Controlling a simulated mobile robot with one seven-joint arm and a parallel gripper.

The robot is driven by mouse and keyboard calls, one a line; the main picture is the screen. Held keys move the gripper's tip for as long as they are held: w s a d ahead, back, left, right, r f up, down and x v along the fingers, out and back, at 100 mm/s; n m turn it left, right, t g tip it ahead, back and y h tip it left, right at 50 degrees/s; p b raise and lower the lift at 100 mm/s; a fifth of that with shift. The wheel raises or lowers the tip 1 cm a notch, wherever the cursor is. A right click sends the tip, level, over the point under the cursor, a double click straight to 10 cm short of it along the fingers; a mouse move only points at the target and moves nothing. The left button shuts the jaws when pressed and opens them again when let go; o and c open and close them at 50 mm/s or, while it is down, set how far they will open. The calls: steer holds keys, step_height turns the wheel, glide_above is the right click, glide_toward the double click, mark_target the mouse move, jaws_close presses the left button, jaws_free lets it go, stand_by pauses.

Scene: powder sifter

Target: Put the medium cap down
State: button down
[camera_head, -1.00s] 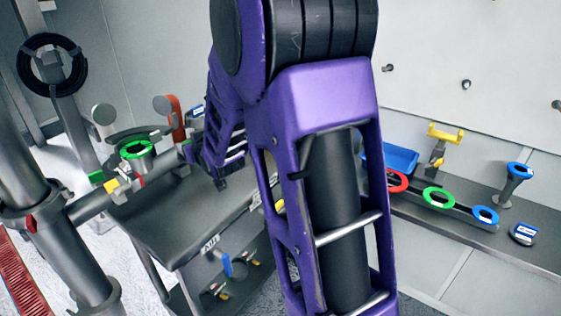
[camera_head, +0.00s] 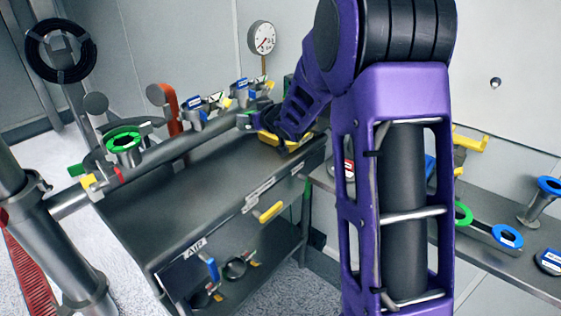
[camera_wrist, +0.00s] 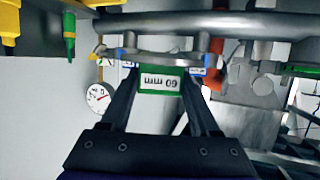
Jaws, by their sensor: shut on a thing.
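The medium cap (camera_wrist: 160,81) shows in the wrist view as a green-edged piece with a white "60 mm" label, upside down in the picture. My gripper (camera_wrist: 160,73) is shut on it, one dark finger on each side. In the head view my gripper (camera_head: 284,134) is above the far right end of the dark bench (camera_head: 190,190), beside a yellow part. The cap cannot be made out there, and my purple arm covers much of the right side.
A green-ringed port (camera_head: 123,140) is at the left along a metal pipe. Blue-marked clamps (camera_head: 194,107) and a gauge (camera_head: 262,38) stand behind the bench. A right-hand shelf carries a green ring (camera_head: 463,213) and a blue ring (camera_head: 507,236). The middle bench top is clear.

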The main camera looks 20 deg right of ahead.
mark_target(263, 161)
steer(key=shift+n+g+y, duration=0.3)
steer(key=shift+n+y, duration=0.5)
steer(key=shift+y, duration=0.1)
steer(key=w, duration=0.1)
steer(key=w+d+f+b, duration=0.1)
steer(key=w+d+f, duration=0.1)
steer(key=shift+w+b, duration=0.25)
steer(key=shift+b, duration=0.15)
steer(key=f+b, duration=0.1)
steer(key=f, duration=0.3)
steer(key=w+d+f+n+g+y+b, duration=0.1)
steer(key=f+b, duration=0.1)
steer(key=f, duration=0.3)
steer(key=f+n+y+b, duration=0.1)
steer(key=f, duration=0.3)
steer(key=shift+w+d+f+b, duration=0.2)
steer(key=shift+w+f+b, duration=0.05)
steer(key=shift+f+b, duration=0.1)
steer(key=shift+f, duration=0.1)
steer(key=shift+c, duration=0.6)
jaws_free()
steer(key=shift+f, duration=0.1)
